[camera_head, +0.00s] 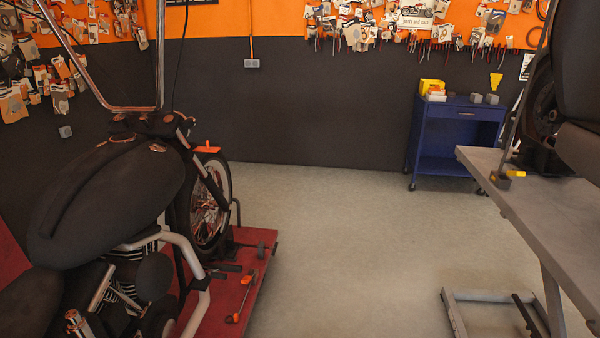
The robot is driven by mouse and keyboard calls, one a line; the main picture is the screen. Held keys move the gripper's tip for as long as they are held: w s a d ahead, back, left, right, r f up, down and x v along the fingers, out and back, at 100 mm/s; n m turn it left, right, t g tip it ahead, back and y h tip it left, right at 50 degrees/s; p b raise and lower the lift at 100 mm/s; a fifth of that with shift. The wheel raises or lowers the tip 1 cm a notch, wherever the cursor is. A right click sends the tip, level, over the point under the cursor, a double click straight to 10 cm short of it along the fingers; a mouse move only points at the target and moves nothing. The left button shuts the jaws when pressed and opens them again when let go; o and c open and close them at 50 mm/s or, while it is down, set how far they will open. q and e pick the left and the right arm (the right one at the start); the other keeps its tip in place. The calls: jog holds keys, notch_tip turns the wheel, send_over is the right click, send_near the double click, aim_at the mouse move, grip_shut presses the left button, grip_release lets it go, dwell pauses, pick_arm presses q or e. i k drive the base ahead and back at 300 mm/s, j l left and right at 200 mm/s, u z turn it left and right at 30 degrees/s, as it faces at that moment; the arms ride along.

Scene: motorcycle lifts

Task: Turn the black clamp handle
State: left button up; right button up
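A black clamp (232,248) stands at the front wheel (211,205) of the motorcycle on the red lift (262,290). A dark bar with round ends, which looks like the clamp handle (262,249), sticks out from it to the right, near the lift's far right corner. It is small in view, and its exact turn cannot be told. The motorcycle (110,190) hides part of the clamp's left side. Neither of my grippers is in view.
A tool with orange ends (241,298) lies on the red lift. A grey lift (530,195) with another dark vehicle (575,80) stands at the right. A blue cart (455,140) stands by the back wall. The grey floor (340,250) between the lifts is clear.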

aim_at(274, 249)
jog(key=i+l+u, duration=0.15)
jog(key=i+u, duration=0.15)
jog(key=i, duration=0.45)
jog(key=u, duration=0.55)
jog(key=i+l+u, duration=0.65)
jog(key=l+u, duration=0.2)
jog(key=l, duration=0.2)
jog(key=i+l+u, duration=0.25)
jog(key=l, duration=0.15)
jog(key=k, duration=0.1)
